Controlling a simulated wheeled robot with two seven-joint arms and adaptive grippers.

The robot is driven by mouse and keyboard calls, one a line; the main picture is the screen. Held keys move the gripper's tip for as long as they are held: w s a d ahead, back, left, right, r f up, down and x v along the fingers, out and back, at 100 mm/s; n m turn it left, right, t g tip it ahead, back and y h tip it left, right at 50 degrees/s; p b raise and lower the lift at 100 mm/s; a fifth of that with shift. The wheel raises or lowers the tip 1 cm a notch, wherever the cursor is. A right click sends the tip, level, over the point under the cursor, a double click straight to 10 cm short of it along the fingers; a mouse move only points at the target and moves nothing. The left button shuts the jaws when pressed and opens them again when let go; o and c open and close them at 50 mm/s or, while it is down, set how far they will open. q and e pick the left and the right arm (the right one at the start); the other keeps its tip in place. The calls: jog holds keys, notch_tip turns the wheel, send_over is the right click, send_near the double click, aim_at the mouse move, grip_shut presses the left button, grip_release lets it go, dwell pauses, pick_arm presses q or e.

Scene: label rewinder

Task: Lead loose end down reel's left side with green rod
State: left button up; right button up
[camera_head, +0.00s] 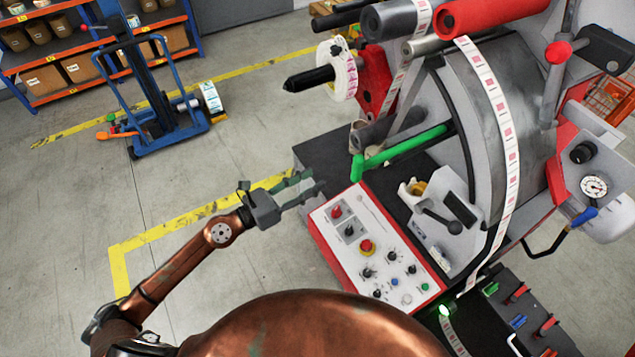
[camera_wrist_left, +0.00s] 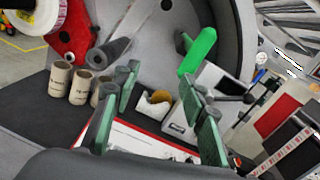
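The green rod (camera_head: 405,146) sticks out leftward from the machine, in front of the big grey reel (camera_head: 470,120), with a short bent end. The rod also shows in the left wrist view (camera_wrist_left: 198,52). A printed label strip (camera_head: 500,110) runs over the reel's face and down; more strip (camera_head: 452,335) shows at the bottom edge. I cannot tell where its loose end lies. My left gripper (camera_head: 314,183) is open and empty, left of the rod and apart from it. In the wrist view its green fingers (camera_wrist_left: 168,92) are spread, with the rod beyond them. My right gripper is not in view.
A control panel (camera_head: 375,250) with knobs and buttons lies right of my left gripper. A small label roll (camera_head: 338,75) sits on a black spindle above. Cardboard cores (camera_wrist_left: 70,82) stand on the dark base. A blue lift cart (camera_head: 165,110) stands on the open floor.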

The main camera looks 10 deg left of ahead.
aim_at(353, 171)
pick_arm(q)
jog(key=d+r+m+p, duration=0.1)
jog(key=d, duration=0.1)
jog(key=d+r+m+p, duration=0.1)
jog(key=d, duration=0.1)
jog(key=d+r+m+g+h+p, duration=0.1)
jog(key=d, duration=0.1)
jog(key=shift+s+d+r, duration=0.15)
jog(key=shift+s+d, duration=0.2)
jog(key=shift+d, duration=0.05)
jog(key=shift+p+x, duration=0.8)
jog(key=shift+x, duration=2.55)
jog(key=shift+d, duration=0.1)
jog(key=shift+c, duration=0.3)
